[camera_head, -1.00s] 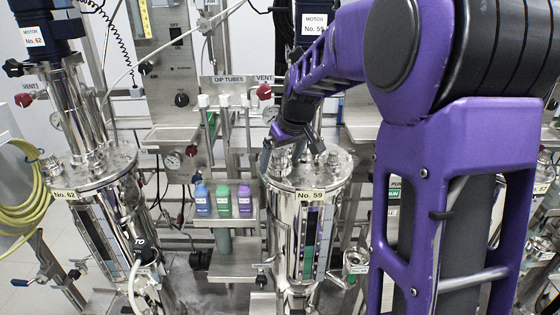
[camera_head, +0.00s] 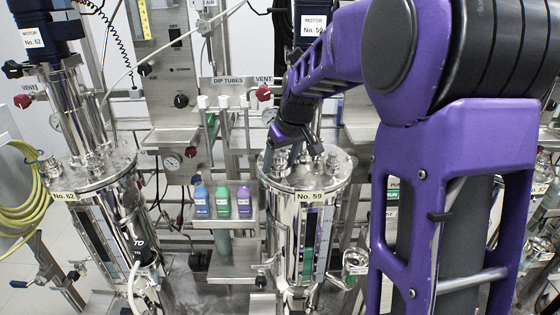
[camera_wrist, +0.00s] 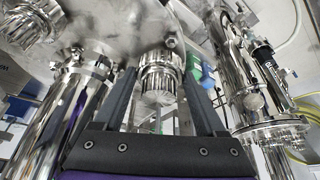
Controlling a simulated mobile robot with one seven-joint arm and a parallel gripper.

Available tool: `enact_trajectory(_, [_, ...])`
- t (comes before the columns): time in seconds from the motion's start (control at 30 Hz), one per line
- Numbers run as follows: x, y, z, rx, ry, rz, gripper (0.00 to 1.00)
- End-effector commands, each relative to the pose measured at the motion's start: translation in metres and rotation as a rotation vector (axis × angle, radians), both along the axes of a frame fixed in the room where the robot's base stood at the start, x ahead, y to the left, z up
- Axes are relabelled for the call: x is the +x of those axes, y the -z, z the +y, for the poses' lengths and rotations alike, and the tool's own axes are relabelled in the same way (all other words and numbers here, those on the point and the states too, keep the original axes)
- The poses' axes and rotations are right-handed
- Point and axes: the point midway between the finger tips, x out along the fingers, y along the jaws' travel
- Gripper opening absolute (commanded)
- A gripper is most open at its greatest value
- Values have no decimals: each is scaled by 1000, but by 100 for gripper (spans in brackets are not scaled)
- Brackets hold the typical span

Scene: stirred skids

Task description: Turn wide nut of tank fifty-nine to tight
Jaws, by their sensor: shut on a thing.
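Tank fifty-nine (camera_head: 302,240) is a shiny steel vessel with a "No. 59" label and a round lid (camera_head: 333,173). The wide nut (camera_wrist: 160,83) is a ridged steel cap on the lid, between my fingertips in the wrist view. My gripper (camera_head: 296,157) is over the left part of the lid, and it also shows in the wrist view (camera_wrist: 157,80), shut on the nut. In the head view the nut is mostly hidden by the fingers. I cannot tell how tight it is.
Other ridged caps and a steel column (camera_wrist: 65,115) stand close to my fingers. Tank sixty-two (camera_head: 100,215) stands at left. Blue, green and purple bottles (camera_head: 223,201) sit on a shelf between the tanks. A motor (camera_head: 315,22) hangs above tank fifty-nine.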

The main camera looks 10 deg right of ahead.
Motion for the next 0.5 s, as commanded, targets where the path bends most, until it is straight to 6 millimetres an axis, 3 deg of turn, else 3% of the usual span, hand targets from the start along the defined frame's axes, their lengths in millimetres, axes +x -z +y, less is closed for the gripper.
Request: enact_trajectory(0.5, [0, -1, 2, -1, 197, 0, 17])
